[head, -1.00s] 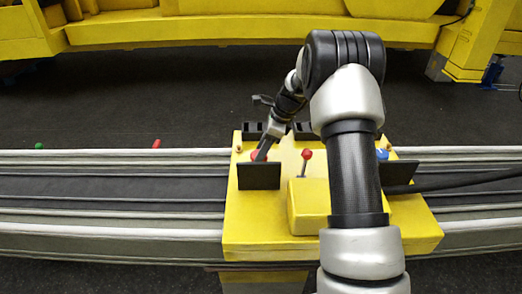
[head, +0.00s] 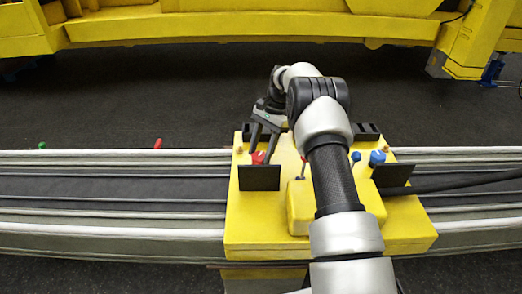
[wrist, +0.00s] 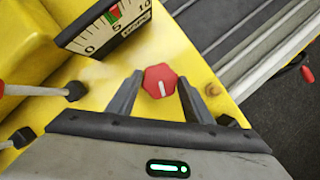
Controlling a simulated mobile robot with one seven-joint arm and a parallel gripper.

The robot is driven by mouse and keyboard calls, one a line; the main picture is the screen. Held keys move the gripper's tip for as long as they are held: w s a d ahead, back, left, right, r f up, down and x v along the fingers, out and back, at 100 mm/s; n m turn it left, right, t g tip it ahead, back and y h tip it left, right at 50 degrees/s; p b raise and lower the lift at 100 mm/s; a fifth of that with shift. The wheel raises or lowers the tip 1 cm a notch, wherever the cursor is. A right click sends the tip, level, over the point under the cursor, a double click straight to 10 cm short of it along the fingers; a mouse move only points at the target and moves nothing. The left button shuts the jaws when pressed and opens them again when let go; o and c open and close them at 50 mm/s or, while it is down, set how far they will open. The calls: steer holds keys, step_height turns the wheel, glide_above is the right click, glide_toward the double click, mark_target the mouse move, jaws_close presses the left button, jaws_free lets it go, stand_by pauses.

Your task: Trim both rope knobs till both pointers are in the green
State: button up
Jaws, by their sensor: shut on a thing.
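The red knob (head: 258,157) stands at the left of the yellow console, behind a black plate. My gripper (head: 262,148) reaches down to it, and its fingers are shut on it. In the wrist view the red knob (wrist: 160,80) with its white mark sits between the fingertips. A gauge (wrist: 108,28) with a 0 to 10 scale shows beside it, cut by the top edge. A red mark and a green band show near the middle of its scale. The blue knob (head: 377,158) stands at the console's right; its gauge cannot be read.
Black plates (head: 259,178) rise at the console's front. A black cable (head: 450,180) runs off to the right.

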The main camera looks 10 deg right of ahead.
steer(key=shift+w+a+n+g+h, duration=0.1)
steer(key=shift+n+g+h, duration=0.25)
steer(key=shift+n, duration=0.8)
steer(key=shift+w+a+n+g+h, duration=0.1)
steer(key=shift+n+g+h, duration=0.2)
steer(key=shift+n, duration=0.85)
steer(key=o, duration=1)
